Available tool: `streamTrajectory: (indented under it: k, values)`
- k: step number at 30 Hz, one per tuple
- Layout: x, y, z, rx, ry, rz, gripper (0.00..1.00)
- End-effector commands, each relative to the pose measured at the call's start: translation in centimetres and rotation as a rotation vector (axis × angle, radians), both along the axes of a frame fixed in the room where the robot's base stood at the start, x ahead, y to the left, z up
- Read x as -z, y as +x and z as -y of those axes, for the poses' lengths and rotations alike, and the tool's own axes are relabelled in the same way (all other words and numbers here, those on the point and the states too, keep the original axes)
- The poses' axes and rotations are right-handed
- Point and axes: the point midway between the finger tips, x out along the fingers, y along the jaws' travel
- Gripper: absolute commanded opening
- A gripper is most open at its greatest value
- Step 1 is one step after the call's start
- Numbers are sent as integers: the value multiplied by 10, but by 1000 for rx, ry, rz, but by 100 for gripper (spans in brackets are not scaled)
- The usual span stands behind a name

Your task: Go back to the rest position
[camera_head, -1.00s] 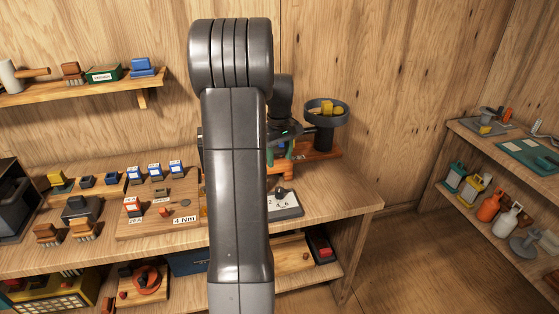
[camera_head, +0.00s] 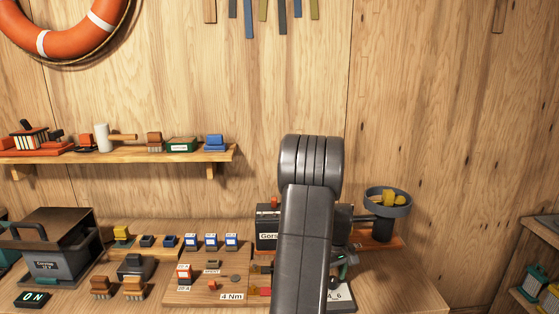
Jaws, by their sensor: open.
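My own arm stands in the foreground of the head view, right of the middle, and its large grey link blocks part of the bench. My gripper (camera_head: 345,262) shows only in part behind the right side of that link, low over the bench. It is open; its fingertips are mostly hidden, and I see nothing held in it.
The workbench (camera_head: 405,285) carries a board (camera_head: 205,290) with small parts, a grey toolbox (camera_head: 55,250), a dark box (camera_head: 267,228) and a grey bowl with yellow pieces (camera_head: 388,200). A wall shelf (camera_head: 120,156) hangs at left. A side shelf (camera_head: 545,232) stands at right.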

Motion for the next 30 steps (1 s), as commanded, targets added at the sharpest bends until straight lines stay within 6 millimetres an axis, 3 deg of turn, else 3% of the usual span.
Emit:
streamTrajectory:
  k: [6, 19, 23, 30]
  values:
    - [17, 0, 0, 0, 0, 0, 51]
    - [16, 0, 0, 4, 0, 2, 51]
    - [6, 1, 0, 0, -1, 4, 51]
    - [-38, 2, 0, 0, -1, 7, 51]
